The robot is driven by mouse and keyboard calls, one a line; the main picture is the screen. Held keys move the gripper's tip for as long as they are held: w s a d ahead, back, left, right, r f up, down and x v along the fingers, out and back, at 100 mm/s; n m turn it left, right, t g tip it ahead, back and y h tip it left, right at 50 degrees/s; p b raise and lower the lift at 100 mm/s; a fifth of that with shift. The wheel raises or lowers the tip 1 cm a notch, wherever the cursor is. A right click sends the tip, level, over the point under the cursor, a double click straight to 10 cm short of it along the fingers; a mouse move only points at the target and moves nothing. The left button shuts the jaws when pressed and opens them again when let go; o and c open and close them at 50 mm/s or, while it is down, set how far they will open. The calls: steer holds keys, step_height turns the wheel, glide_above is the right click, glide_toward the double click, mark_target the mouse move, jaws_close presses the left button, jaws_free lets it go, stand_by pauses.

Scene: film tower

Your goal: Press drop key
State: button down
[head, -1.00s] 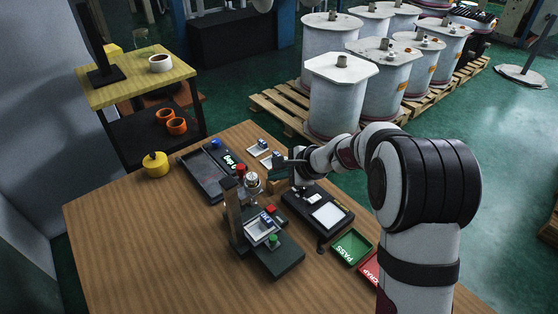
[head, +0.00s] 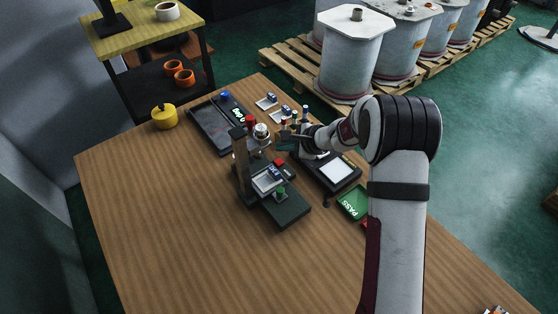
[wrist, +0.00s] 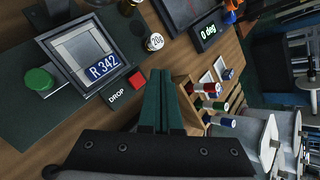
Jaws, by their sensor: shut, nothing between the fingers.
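The drop key is a red square key (wrist: 134,80) with a DROP label beside it, on the dark base of the film tower. In the head view the red key (head: 280,162) sits beside the tower's framed tray. In the wrist view my gripper (wrist: 161,76) is shut and empty, its dark green fingers together just right of the key in the picture. They look apart from it; the height gap is hard to judge. In the head view my gripper (head: 287,139) is small, above and behind the key. The tower's tray (wrist: 46,42) holds a piece marked R 342.
A green round button (wrist: 40,80) is on the same base. A 0 deg display (wrist: 208,31) and a wooden rack (wrist: 184,88) with several coloured vials are close by. A lit pad (head: 337,171) and green PASS tray (head: 353,203) lie right. The front left table is clear.

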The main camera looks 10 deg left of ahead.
mark_target(283, 163)
steer(key=shift+f, duration=1.6)
steer(key=shift+f, duration=0.1)
stand_by(0.7)
steer(key=shift+f, duration=0.3)
steer(key=shift+f, duration=0.4)
stand_by(0.7)
steer(key=shift+r, duration=0.8)
steer(key=shift+r, duration=2.5)
steer(key=shift+r, duration=0.1)
